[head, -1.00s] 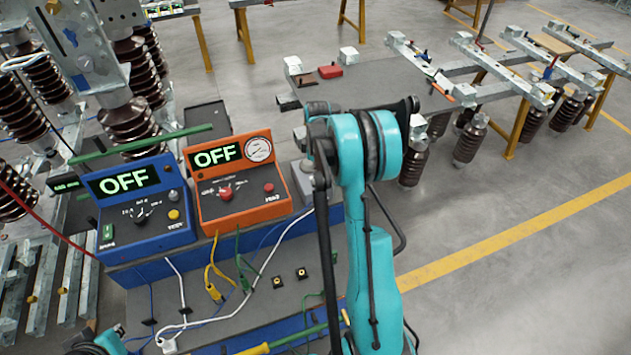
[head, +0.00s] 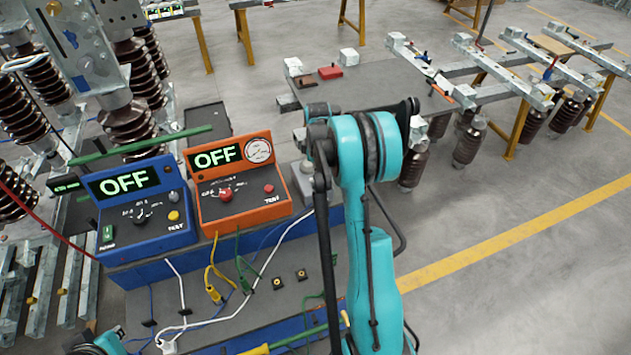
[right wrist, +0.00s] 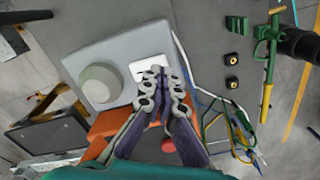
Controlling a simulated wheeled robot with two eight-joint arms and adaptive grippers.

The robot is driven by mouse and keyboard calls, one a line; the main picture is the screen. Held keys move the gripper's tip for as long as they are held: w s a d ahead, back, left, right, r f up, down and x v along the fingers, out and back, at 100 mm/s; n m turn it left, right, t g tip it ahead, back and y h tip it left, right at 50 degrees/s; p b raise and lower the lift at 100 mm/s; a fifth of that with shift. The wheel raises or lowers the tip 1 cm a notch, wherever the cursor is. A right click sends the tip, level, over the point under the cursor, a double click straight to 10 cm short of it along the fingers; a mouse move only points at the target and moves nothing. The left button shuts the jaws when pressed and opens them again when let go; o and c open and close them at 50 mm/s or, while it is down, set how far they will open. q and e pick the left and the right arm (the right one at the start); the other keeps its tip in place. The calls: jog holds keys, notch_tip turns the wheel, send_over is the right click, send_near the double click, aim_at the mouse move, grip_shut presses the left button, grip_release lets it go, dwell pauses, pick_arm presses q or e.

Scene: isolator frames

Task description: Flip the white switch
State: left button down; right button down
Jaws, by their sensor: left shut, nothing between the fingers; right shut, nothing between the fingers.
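The white switch (right wrist: 148,68) is a white square plate on a grey box (right wrist: 90,48), beside a pale round knob (right wrist: 100,86), in the right wrist view. My right gripper (right wrist: 163,76) is shut and empty. Its fingertips are over the right part of the white plate and hide some of it; I cannot tell whether they touch it. In the head view the grey box (head: 304,182) shows only partly behind my right arm, and the switch is hidden. My left gripper (head: 92,346) is shut at the bottom left edge, mostly cut off, away from the box.
A blue tester (head: 143,236) and an orange tester (head: 240,208), both reading OFF, stand on the bench left of the grey box. Yellow, green and white cables lie in front. A green rod (head: 140,145) lies behind the testers. Open floor is on the right.

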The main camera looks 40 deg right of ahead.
aim_at(317, 184)
jog(key=shift+f+b, duration=0.9)
jog(key=shift+f, duration=0.15)
dwell(0.6)
jog(key=shift+r+p, duration=1.85)
jog(key=shift+r, duration=1.7)
jog(key=s+a+r+m+t+b, duration=0.1)
jog(key=s+a+m+t+b, duration=0.15)
jog(key=a+b, duration=0.45)
jog(key=s+a+m+t+b, duration=0.1)
jog(key=s+a+b, duration=0.3)
jog(key=a, duration=0.5)
jog(key=s+a+f+m+t+b, duration=0.3)
jog(key=s+a+f+m+b, duration=0.2)
jog(key=s+a+f+b, duration=0.5)
jog(key=shift+s+a+t+b, duration=0.4)
jog(key=shift+s+a, duration=0.55)
jog(key=shift+s, duration=0.3)
